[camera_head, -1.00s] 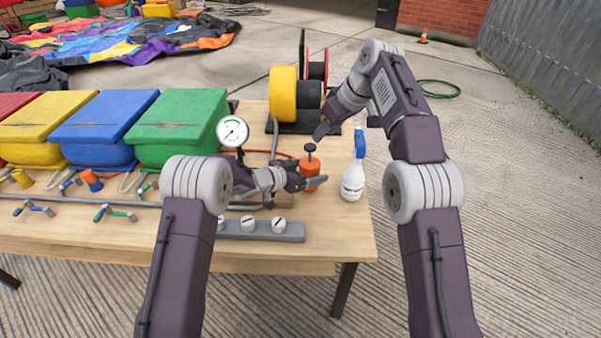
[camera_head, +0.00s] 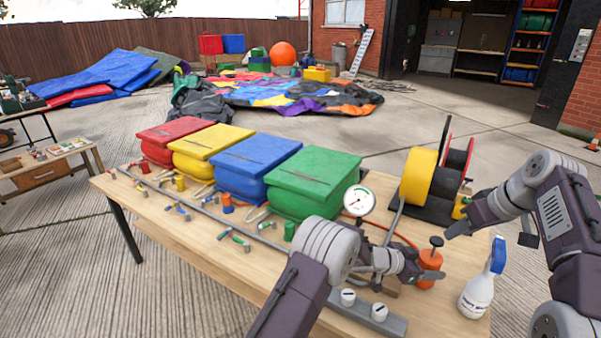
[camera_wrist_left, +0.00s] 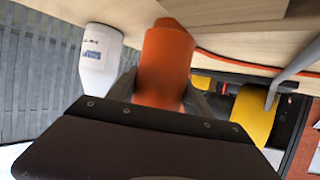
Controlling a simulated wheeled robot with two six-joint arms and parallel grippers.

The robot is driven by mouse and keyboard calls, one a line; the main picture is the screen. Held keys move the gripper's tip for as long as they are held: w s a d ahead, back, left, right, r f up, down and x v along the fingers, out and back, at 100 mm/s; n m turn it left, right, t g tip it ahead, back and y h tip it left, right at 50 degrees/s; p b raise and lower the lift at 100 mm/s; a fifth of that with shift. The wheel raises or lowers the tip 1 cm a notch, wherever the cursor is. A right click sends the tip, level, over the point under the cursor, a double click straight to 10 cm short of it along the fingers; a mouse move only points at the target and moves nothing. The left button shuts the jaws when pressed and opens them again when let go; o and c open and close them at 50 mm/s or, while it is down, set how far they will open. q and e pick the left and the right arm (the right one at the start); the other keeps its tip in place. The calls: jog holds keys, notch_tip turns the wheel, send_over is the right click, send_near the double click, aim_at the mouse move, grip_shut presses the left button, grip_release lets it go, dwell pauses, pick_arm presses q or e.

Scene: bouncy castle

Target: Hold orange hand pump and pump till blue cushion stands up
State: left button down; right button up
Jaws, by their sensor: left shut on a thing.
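The orange hand pump (camera_head: 430,268) stands upright at the table's right end, with a black handle (camera_head: 436,242) on top. My left gripper (camera_head: 424,272) is shut around its body. In the left wrist view, the pump (camera_wrist_left: 166,62) sits between my left fingers (camera_wrist_left: 163,88). My right gripper (camera_head: 494,232) is open and empty, its fingers spread, one fingertip close to the right of the handle. Contact cannot be told. The blue cushion (camera_head: 254,162) lies with a flat top over a bulging lower part, between the yellow and green cushions. A round dial gauge (camera_head: 359,202) stands near the green cushion.
A white spray bottle (camera_head: 477,291) stands right of the pump and shows in the left wrist view (camera_wrist_left: 100,58). A yellow and black reel (camera_head: 417,177) is behind. A grey bar with white knobs (camera_head: 372,318) lies in front. Valves line the table (camera_head: 190,238).

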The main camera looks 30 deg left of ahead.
grip_shut()
jog(key=w+a+r+m+t, duration=0.25)
jog(key=w+m+t, duration=0.35)
jog(key=w+t, duration=0.45)
jog(key=s+d+f+m+h, duration=0.2)
jog(key=s+h, duration=0.1)
jog(key=s, duration=0.3)
jog(key=s+d+f+m+h, duration=0.1)
jog(key=s+d+m+h, duration=0.2)
jog(key=s, duration=0.2)
jog(key=s+a+r+n+y, duration=0.1)
jog(key=s+a, duration=0.5)
jog(key=shift+s+n+y, duration=0.15)
jog(key=shift+n+y, duration=0.25)
jog(key=shift+r, duration=0.1)
